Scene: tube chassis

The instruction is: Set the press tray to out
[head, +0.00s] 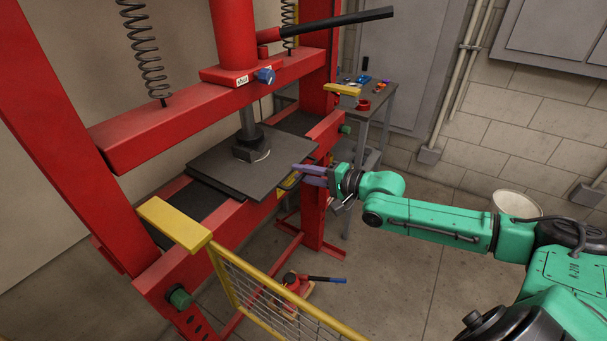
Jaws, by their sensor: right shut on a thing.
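The press tray (215,160) is a dark flat plate on the lower red beam of the press, under the ram (247,130). Its near right edge overhangs the beam toward me. The ram's foot is over the plate's middle; I cannot tell if they touch. My right gripper (305,175) reaches in from the right and is shut at the tray's right front edge, beside a small yellow piece (289,182). The exact grip is too small to see clearly. My left gripper is not in view.
A yellow-framed mesh guard (275,300) stands open at the front. A blue valve knob (265,76) with a "Shut" label sits on the upper beam. A small red jack (291,283) is on the floor below. A side table (370,98) with tools and a white bucket (516,204) stand behind.

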